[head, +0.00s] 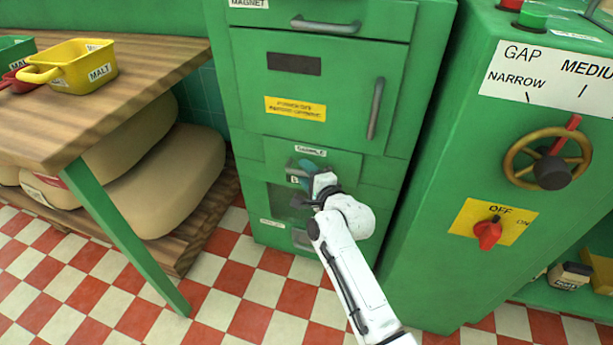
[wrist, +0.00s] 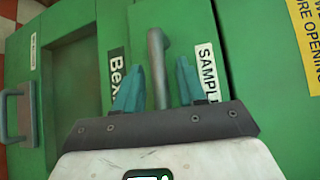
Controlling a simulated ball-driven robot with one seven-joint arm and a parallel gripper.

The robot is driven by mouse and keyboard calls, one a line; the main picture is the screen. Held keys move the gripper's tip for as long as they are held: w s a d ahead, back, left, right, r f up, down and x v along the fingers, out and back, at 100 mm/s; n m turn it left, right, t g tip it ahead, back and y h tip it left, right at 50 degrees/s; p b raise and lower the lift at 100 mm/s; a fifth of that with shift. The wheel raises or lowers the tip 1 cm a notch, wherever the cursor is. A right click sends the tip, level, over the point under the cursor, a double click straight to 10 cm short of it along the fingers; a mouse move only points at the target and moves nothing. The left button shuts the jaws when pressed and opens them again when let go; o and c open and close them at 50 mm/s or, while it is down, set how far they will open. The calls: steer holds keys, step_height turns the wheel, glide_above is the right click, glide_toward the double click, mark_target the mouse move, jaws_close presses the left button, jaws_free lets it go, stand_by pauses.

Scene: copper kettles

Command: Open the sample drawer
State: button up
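The sample drawer (head: 345,164) is a green front in the cabinet's middle, under a white "SAMPLE" label (head: 311,150). I cannot tell if it is fully shut. Its grey bar handle (wrist: 158,62) shows in the wrist view, between the "SAMPLE" label (wrist: 208,68) and a partly hidden label starting "Bex" (wrist: 115,68). My gripper (head: 303,174) is at the drawer front, and its white wrist hides part of it. In the wrist view my gripper (wrist: 158,74) has its teal fingers apart, one on each side of the handle, with gaps visible.
Above is a cabinet door with a vertical handle (head: 376,108) and a yellow notice (head: 295,109). A lower handle (head: 301,239) sits below. The control cabinet with a handwheel (head: 524,160) and red switch (head: 488,235) stands right. A wooden table (head: 150,75) and sacks (head: 170,180) are left.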

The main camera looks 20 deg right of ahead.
steer(key=shift+c, duration=0.2)
jaws_close()
stand_by(0.5)
